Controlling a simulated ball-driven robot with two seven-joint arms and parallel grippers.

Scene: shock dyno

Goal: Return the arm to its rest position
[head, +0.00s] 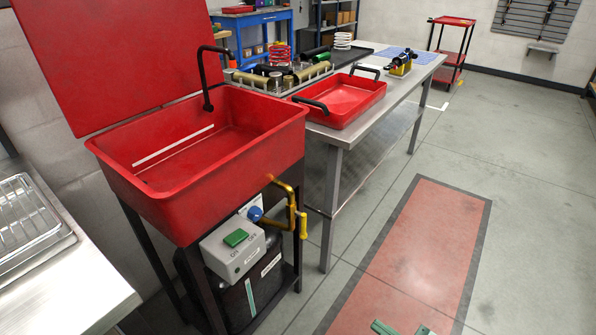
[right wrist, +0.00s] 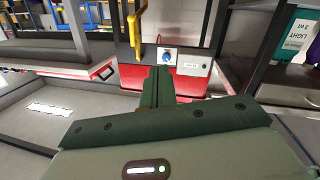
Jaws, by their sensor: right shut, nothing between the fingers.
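My right gripper (head: 385,327) shows only as small green parts at the bottom edge of the head view, over the red floor panel. In the right wrist view its green fingers (right wrist: 157,82) are together in the middle, with nothing between them. It touches nothing that I can see. Most of my right arm is out of the picture. My left gripper is not in view.
A red wash basin (head: 230,148) with a black spout stands at left, a grey switch box (head: 222,254) and yellow valve pipe (head: 290,212) below it. A red tray (head: 345,112) rests on the steel bench (head: 425,66). The floor (head: 535,150) at right is clear.

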